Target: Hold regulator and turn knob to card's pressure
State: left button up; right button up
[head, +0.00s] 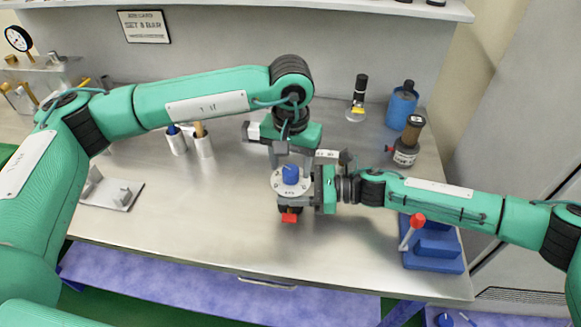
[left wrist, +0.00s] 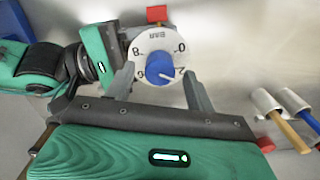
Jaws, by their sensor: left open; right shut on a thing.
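The regulator has a round white dial (head: 291,181) with a blue knob (head: 291,172) on top and a red part (head: 289,217) below. In the left wrist view the dial (left wrist: 158,50) shows "BAR" and numbers, and the knob (left wrist: 160,68) has a white pointer line towards the lower right. My right gripper (head: 318,187) is shut on the regulator from the right and holds it upright over the table. My left gripper (head: 293,160) is open above the knob; in its wrist view the fingers (left wrist: 158,85) stand either side of it, apart from it. The wall card (head: 143,26) reads "SET" and "BAR"; its digit is unclear.
White holders with handled tools (head: 202,142) stand on the steel table (head: 180,225). A blue stand with a red-tipped lever (head: 432,246) is at the right. Bottles (head: 402,105) stand at the back right. A metal bracket (head: 112,192) lies at the left.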

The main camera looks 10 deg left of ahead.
aim_at(291, 169)
pick_arm(q)
notch_tip(291, 169, up, 10)
pick_arm(e)
jog(key=shift+s+f, duration=0.1)
jog(key=shift+f, duration=0.1)
jog(key=o, duration=1)
jog(key=shift+r, duration=0.15)
